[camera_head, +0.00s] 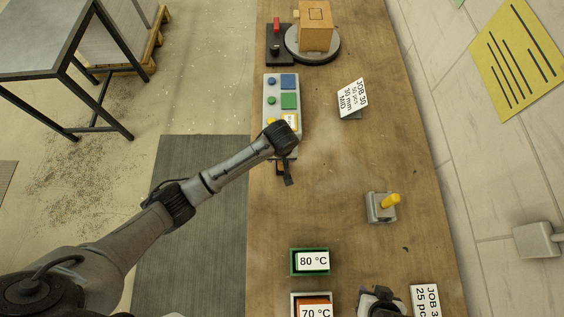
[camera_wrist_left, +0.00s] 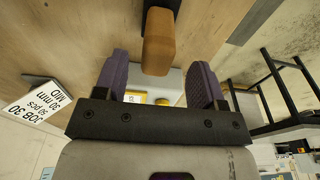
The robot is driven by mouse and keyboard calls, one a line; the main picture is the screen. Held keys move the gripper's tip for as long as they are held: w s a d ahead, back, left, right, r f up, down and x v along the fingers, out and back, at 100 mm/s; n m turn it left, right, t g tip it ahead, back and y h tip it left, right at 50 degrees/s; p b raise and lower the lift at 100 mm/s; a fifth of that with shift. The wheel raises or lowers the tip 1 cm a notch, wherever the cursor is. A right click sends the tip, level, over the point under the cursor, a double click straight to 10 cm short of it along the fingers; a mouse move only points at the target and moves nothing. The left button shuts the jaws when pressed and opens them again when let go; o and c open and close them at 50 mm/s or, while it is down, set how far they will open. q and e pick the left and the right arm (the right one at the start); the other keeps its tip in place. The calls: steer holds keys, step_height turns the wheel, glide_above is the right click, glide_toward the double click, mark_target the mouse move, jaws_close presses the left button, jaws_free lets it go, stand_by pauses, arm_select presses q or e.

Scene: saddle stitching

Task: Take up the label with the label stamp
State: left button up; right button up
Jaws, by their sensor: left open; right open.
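The label stamp shows as a brown rounded handle (camera_wrist_left: 158,48) in the left wrist view, just ahead of and between my open left fingers (camera_wrist_left: 160,75), with nothing gripped. In the head view my left gripper (camera_head: 286,176) hangs over the near end of the grey tray, mostly hidden by its wrist, and a bit of orange-brown (camera_head: 280,168) shows beside it. A white printed label (camera_head: 290,121) lies on the yellow square of the grey tray (camera_head: 268,98); part of it shows behind the fingers (camera_wrist_left: 132,97). My right gripper (camera_head: 381,297) is at the bottom edge, open, its fingers barely visible.
A JOB 30 card (camera_head: 352,97) stands right of the tray. A grey block with a yellow lever (camera_head: 381,207) stands farther right. An 80 °C green box (camera_head: 310,262) and a 70 °C box (camera_head: 312,305) are near the front. A wooden block on a turntable (camera_head: 316,28) is at the back.

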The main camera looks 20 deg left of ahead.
arm_select(q)
steer(key=shift+w+f, duration=0.15)
steer(key=shift+f, duration=0.9)
steer(key=shift+w+f, duration=0.15)
steer(key=shift+f, duration=0.85)
steer(key=shift+c, duration=0.3)
steer(key=c, duration=1.1)
